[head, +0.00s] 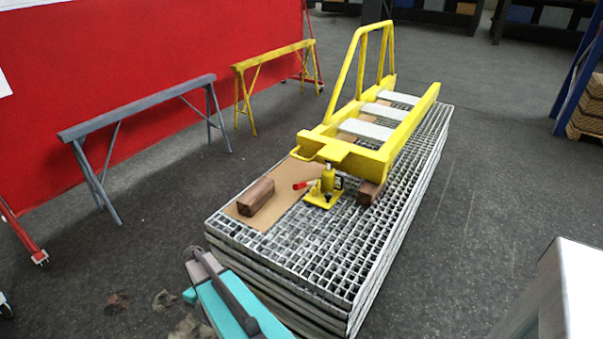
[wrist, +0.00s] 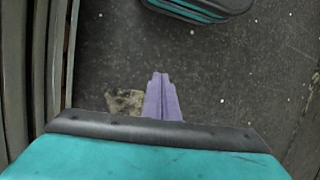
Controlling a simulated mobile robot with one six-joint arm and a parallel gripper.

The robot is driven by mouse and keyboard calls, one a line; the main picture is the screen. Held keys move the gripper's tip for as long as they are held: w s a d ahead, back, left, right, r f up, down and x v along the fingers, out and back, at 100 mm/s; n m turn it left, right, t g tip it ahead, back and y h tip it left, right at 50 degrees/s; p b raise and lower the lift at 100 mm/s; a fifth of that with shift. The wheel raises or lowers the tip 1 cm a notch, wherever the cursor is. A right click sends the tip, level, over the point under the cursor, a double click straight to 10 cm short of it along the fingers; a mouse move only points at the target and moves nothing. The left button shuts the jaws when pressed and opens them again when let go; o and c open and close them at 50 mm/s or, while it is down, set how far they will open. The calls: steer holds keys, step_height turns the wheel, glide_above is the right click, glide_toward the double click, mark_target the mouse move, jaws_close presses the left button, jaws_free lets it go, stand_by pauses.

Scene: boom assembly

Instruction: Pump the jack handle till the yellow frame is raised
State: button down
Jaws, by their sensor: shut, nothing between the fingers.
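The yellow frame (head: 376,150), with rails, a hoop and white cross plates, lies over the grating stack in the head view. The yellow jack (head: 326,184) stands on the grating under the frame's near end; I cannot tell whether its top touches the frame. Its short red-tipped handle (head: 303,184) points left. My teal arm end is at the bottom of the head view, apart from the jack and nearer the camera. In the wrist view my gripper (wrist: 161,77) has its pale purple fingers together, empty, above dark floor. The jack is not in the wrist view.
The grating stack (head: 285,273) bears brown cardboard (head: 272,219), a loose wooden block (head: 256,195) and another block (head: 370,191) under the frame. A grey trestle (head: 140,106) and a yellow trestle (head: 273,56) stand left by a red wall. Floor right of the stack is clear.

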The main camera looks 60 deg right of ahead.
steer(key=w+d+r+t, duration=0.1)
steer(key=w+d+r, duration=0.1)
steer(key=d+r, duration=0.4)
steer(key=w+d+r+t+p, duration=0.1)
steer(key=w+d+r, duration=0.2)
steer(key=d+r, duration=0.4)
steer(key=w+d+r+t, duration=0.1)
steer(key=d+r, duration=0.6)
steer(key=d, duration=1)
steer(key=shift+w+d+r+n+y+p, duration=0.15)
steer(key=shift+w+n+y+p, duration=0.2)
steer(key=shift+w, duration=0.35)
steer(key=s+d+r+t, duration=0.1)
steer(key=s+d+r, duration=0.3)
steer(key=d+r, duration=0.4)
steer(key=s+d+r+h+p, duration=0.1)
steer(key=s+d+r, duration=0.3)
steer(key=d+r, duration=0.3)
steer(key=s+d+r+t, duration=0.1)
steer(key=s+d+r, duration=0.4)
steer(key=d+r, duration=0.3)
steer(key=d, duration=0.3)
steer(key=shift+r+t, duration=0.3)
steer(key=shift+r, duration=0.05)
steer(key=shift+a+f, duration=0.1)
